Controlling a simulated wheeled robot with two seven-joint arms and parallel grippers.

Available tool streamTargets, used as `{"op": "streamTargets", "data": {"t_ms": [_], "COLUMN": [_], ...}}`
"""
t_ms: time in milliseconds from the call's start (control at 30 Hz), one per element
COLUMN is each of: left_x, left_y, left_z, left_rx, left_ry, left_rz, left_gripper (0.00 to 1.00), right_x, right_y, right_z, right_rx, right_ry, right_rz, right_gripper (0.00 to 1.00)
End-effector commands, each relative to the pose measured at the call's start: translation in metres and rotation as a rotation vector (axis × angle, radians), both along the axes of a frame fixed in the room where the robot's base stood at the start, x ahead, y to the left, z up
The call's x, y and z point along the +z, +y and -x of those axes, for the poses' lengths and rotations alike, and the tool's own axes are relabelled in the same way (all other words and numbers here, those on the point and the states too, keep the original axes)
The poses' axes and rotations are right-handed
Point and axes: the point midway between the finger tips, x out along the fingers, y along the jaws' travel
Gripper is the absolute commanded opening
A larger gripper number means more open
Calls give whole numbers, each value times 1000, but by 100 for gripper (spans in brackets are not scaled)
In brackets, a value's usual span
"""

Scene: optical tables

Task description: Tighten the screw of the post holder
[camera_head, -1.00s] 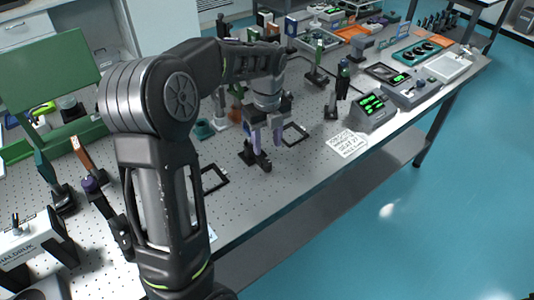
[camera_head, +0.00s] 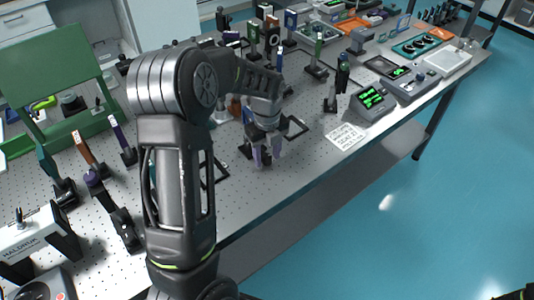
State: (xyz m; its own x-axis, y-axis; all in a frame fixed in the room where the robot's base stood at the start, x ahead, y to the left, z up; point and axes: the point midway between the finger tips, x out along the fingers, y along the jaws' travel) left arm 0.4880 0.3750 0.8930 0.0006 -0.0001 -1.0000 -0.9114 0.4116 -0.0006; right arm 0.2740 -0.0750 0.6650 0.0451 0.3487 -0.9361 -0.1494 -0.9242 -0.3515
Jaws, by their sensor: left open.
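My left gripper (camera_head: 265,153) points down over the optical table (camera_head: 262,196), with its two pale purple fingers apart. A small post holder with a dark base (camera_head: 245,151) stands right at the fingers. The gripper hides most of it, and I cannot make out its screw or tell whether a finger touches it. Other dark post holders stand on the table, one (camera_head: 330,103) to the right of the gripper and one (camera_head: 128,153) to the left of my arm.
A white label card (camera_head: 345,136) and a device with a green display (camera_head: 370,100) lie to the right. A black frame (camera_head: 296,127) lies just behind the gripper. A white HALDRUK unit (camera_head: 38,232) is at lower left. The table's front strip is clear.

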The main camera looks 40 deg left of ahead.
Motion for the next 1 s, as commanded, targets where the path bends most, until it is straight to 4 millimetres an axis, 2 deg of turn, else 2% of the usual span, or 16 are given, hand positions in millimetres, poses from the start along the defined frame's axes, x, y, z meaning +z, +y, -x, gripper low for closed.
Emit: {"op": "streamTargets", "data": {"t_ms": [167,700,1000], "left_x": [0,0,0], "left_y": [0,0,0], "left_z": [0,0,0], "left_rx": [0,0,9], "left_ry": [0,0,-1], "left_rz": [0,-1,0], "left_gripper": [45,1,0], "right_x": [0,0,-1], "right_y": [0,0,0], "right_z": [0,0,0], "right_rx": [0,0,0], "right_ry": [0,0,0], "right_rz": [0,0,0], "right_gripper": [40,40,40]}}
